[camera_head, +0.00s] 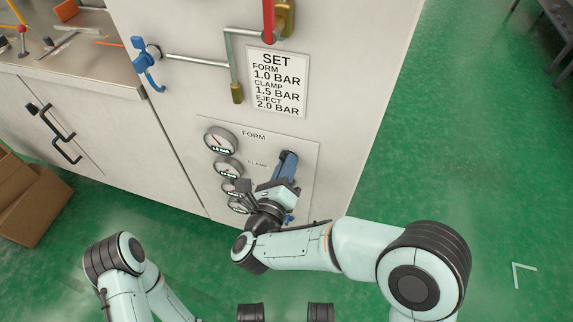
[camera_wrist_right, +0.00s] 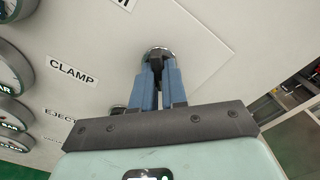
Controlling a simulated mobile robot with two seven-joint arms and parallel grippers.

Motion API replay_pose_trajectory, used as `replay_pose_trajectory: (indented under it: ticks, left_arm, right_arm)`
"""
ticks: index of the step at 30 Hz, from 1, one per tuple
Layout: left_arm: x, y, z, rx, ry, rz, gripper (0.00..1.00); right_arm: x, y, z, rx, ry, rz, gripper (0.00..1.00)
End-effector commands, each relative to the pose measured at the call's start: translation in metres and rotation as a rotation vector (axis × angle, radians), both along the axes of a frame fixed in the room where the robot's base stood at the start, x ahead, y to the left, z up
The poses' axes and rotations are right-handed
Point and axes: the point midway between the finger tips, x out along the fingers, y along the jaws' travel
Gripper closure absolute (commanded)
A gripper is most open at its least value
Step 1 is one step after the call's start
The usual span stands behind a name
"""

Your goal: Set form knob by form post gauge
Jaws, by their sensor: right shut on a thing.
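The white pressure panel (camera_head: 300,190) is on the front of the cabinet. The FORM gauge (camera_head: 221,140) is the top round dial at the panel's left; its needle is too small to read. My right gripper (camera_head: 289,157) is at the upper right of the panel, level with the FORM row. In the right wrist view its blue fingers (camera_wrist_right: 159,78) are shut on the form knob (camera_wrist_right: 156,53). The knob's silver collar shows at the fingertips; the fingers hide most of the rest. My left gripper is out of view; only part of that arm shows.
Several other gauges (camera_head: 228,167) sit below the FORM gauge. A sign (camera_head: 277,82) reads FORM 1.0, CLAMP 1.5, EJECT 2.0 BAR. A blue valve (camera_head: 147,62) and pipes are above the panel.

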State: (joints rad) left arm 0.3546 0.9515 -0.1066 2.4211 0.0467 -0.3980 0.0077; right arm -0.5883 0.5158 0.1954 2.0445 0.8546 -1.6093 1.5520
Motion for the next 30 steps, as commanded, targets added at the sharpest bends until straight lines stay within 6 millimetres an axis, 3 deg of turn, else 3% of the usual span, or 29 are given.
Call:
replay_pose_trajectory:
  ticks: [8,9,10,11,22,26,30]
  left_arm:
    - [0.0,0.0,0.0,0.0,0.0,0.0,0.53]
    - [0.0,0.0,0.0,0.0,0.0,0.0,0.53]
    - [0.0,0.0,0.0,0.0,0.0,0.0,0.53]
    - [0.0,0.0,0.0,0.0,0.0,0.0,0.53]
    - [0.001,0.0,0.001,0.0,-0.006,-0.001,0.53]
    - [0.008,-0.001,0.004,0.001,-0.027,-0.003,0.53]
    - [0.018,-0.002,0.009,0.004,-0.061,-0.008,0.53]
  right_arm:
    - [-0.001,0.001,-0.001,-0.002,0.004,0.001,1.0]
    - [-0.001,0.001,-0.001,-0.002,0.004,0.001,0.74]
    - [-0.001,0.001,-0.001,-0.002,0.004,0.001,0.65]
    - [-0.001,0.001,-0.001,-0.002,0.003,0.002,0.62]
    - [-0.006,0.003,0.0,-0.001,0.003,0.003,0.62]
    - [-0.024,0.01,0.0,-0.002,0.004,0.007,0.62]
    - [-0.054,0.019,0.0,-0.003,0.004,0.008,0.62]
